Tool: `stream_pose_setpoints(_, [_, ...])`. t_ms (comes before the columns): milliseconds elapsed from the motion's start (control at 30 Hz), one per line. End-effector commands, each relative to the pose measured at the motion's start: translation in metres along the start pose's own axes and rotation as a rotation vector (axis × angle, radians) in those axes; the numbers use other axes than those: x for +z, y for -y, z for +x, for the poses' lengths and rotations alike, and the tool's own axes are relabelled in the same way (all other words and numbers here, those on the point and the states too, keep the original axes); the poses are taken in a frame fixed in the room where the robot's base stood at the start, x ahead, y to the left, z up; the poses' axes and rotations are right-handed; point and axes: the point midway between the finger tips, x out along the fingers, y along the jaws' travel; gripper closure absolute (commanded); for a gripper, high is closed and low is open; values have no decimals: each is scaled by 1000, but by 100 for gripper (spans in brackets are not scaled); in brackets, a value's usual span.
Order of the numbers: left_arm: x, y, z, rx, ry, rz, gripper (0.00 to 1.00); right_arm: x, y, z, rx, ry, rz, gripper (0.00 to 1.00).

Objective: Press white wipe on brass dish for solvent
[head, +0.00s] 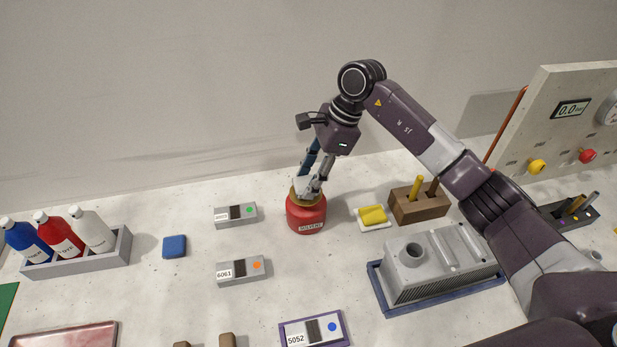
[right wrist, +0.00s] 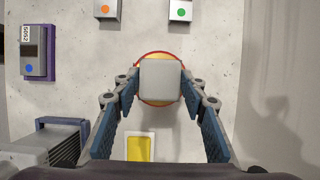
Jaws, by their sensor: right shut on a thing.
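My right gripper (head: 312,188) is shut on the white wipe (right wrist: 160,80), a pale square block between its fingertips. The wipe (head: 303,186) is over the brass dish (head: 292,194) on top of the red solvent can (head: 306,214). In the right wrist view the wipe covers most of the dish, whose yellow rim (right wrist: 160,55) shows around it. Whether the wipe is pressed down on the dish or just above it, I cannot tell. The can stands upright on the bench. My left gripper is not in view.
A yellow sponge-like block (head: 373,215) on a white tray and a brown wooden holder (head: 420,207) stand right of the can. A grey finned housing (head: 440,262) sits on a blue tray. Labelled grey blocks (head: 236,214) lie to the left. Bottles (head: 60,235) stand in a rack far left.

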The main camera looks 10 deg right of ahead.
Motion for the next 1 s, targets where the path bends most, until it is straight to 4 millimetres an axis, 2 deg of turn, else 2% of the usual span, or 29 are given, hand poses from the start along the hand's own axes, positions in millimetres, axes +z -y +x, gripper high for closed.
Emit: stream_pose_setpoints(1000, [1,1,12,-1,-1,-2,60,-5,0,12,0,0,0,80])
